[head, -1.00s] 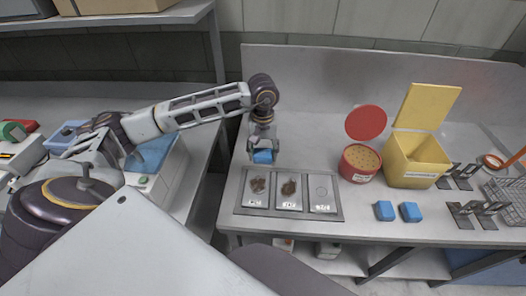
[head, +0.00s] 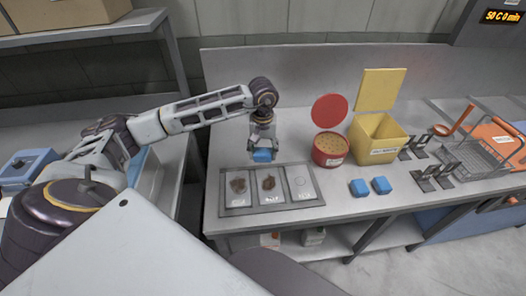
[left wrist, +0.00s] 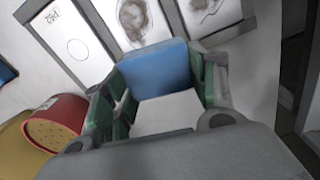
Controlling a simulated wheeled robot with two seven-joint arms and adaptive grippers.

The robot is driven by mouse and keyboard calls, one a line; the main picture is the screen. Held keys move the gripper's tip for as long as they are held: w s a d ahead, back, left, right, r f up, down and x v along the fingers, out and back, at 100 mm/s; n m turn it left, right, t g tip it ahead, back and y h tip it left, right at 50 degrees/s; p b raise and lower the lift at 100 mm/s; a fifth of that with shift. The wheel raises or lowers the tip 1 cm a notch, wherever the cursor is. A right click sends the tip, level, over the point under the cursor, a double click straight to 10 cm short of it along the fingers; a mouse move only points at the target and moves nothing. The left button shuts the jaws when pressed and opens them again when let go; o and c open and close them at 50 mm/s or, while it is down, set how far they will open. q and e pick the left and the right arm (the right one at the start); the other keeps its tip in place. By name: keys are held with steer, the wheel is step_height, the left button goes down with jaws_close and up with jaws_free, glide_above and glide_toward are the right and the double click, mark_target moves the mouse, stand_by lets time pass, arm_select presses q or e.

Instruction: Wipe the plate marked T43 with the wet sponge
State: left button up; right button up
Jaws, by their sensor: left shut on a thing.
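My left gripper (head: 264,146) is shut on a blue sponge (head: 264,155), also between the fingers in the left wrist view (left wrist: 158,68). It holds the sponge just behind the tray of plates (head: 262,209), by the middle plate. The left plate (head: 238,200) and middle plate (head: 271,197) carry brown smears. The right plate (head: 301,194) shows only a thin ring and no smear. Their labels are too small to read in the head view. The ringed plate's label is upside down and unclear in the left wrist view (left wrist: 73,48). My right gripper is not in view.
A red round tub (head: 330,150) with raised lid and a yellow open bin (head: 380,142) stand right of the tray. Two blue sponges (head: 360,188) lie before them. Dark metal stands (head: 435,178) and a wire basket (head: 480,160) are farther right.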

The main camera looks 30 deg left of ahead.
arm_select(q)
steer(key=shift+w+d, duration=0.25)
steer(key=shift+w, duration=0.05)
steer(key=shift+w+m, duration=0.1)
steer(key=shift+m, duration=0.2)
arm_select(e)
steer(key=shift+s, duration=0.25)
arm_select(q)
steer(key=shift+w, duration=0.1)
steer(key=shift+f, duration=0.15)
